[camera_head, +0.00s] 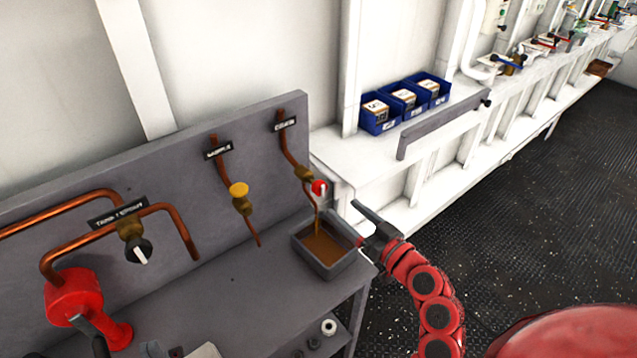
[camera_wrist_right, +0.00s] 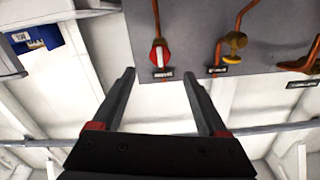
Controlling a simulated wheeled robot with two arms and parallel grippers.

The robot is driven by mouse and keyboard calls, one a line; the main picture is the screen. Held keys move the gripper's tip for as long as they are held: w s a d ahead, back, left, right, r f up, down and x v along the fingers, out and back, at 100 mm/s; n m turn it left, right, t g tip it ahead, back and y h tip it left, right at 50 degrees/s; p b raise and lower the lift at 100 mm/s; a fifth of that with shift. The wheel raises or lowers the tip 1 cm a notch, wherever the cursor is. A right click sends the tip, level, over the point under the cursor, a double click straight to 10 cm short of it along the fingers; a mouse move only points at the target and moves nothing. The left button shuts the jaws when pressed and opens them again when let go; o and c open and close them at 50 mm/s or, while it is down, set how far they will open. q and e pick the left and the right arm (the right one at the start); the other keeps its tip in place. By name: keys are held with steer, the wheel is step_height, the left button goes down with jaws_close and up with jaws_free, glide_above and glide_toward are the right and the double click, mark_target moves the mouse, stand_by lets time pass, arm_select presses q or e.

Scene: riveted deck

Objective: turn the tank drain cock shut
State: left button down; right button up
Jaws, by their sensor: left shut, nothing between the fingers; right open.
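The drain cock (camera_head: 304,173) has a red knob with a white stripe (camera_head: 319,187). It sits on a copper pipe on the grey panel. In the right wrist view the red knob (camera_wrist_right: 160,55) shows beyond my fingertips, its stripe roughly in line with the pipe. A brown stream (camera_head: 317,222) falls from the cock into a grey tray (camera_head: 340,271) holding brown liquid. My right gripper (camera_head: 344,221) is open and empty, to the right of and below the knob, apart from it. It also shows in the right wrist view (camera_wrist_right: 159,76). I cannot make out my left gripper.
A yellow-handled valve (camera_head: 239,192) and a black-knobbed valve (camera_head: 138,248) are on pipes to the left. A red pump-like fitting (camera_head: 75,296) stands at far left. Blue bins (camera_head: 380,118) sit on the white ledge behind. The grey bench (camera_head: 210,300) is clear in the middle.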

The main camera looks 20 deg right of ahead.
mark_target(323, 190)
steer(key=p+x, duration=0.4)
steer(key=x, duration=0.6)
steer(key=shift+r, duration=0.1)
steer(key=shift+w+a, duration=0.15)
steer(key=shift+w, duration=0.2)
jaws_close()
